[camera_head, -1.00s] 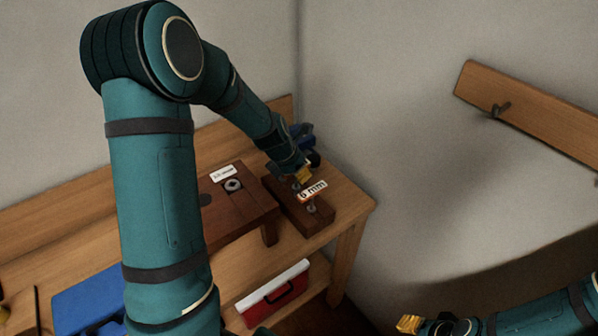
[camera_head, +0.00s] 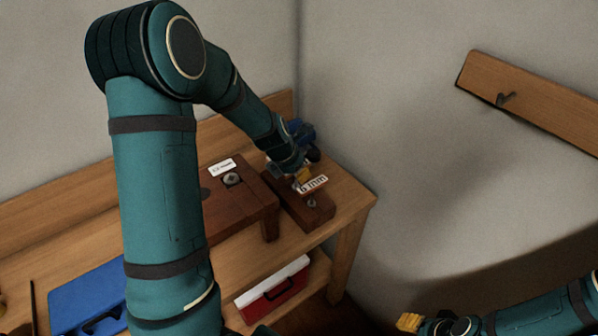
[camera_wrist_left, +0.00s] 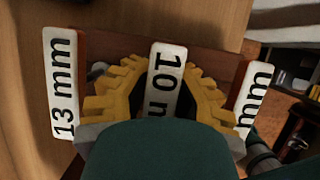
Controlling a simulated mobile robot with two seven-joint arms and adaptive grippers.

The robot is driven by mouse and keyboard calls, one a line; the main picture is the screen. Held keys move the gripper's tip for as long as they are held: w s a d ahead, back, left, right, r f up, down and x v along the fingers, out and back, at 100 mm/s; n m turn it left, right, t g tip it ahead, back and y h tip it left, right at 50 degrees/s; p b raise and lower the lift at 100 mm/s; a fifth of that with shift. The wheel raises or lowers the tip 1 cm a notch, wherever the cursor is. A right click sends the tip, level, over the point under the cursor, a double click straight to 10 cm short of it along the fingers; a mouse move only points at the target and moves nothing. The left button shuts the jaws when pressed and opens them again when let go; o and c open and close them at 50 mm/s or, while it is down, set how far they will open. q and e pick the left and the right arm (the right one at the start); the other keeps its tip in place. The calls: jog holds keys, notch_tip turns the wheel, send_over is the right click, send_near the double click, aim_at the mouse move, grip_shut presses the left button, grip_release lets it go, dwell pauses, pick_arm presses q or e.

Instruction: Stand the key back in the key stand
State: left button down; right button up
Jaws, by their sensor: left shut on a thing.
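The key stand (camera_head: 322,214) is a dark wooden block at the right end of the bench. A white tag reading 6 mm (camera_head: 313,184) stands over it. In the left wrist view, a 13 mm tag (camera_wrist_left: 62,85) is at left, and a partly covered mm tag (camera_wrist_left: 252,98) at right. My left gripper (camera_head: 303,178) is over the stand, its yellow fingers shut on the key with the 10 mm tag (camera_wrist_left: 166,80), between the other two. The key's lower end is hidden, so I cannot tell how deep it sits. My right gripper (camera_head: 408,322) is low at right, away from the bench; its finger gap is unclear.
A brown block (camera_head: 235,210) with a white label and a metal fitting stands just left of the stand. A blue object (camera_head: 300,132) is behind my left gripper. A red and white box (camera_head: 275,290) sits on the lower shelf. A hook rail (camera_head: 535,97) is on the wall.

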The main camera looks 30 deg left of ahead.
pick_arm(q)
jog(key=c, duration=0.9)
grip_release()
jog(key=shift+c, duration=0.2)
jog(key=v, duration=1.2)
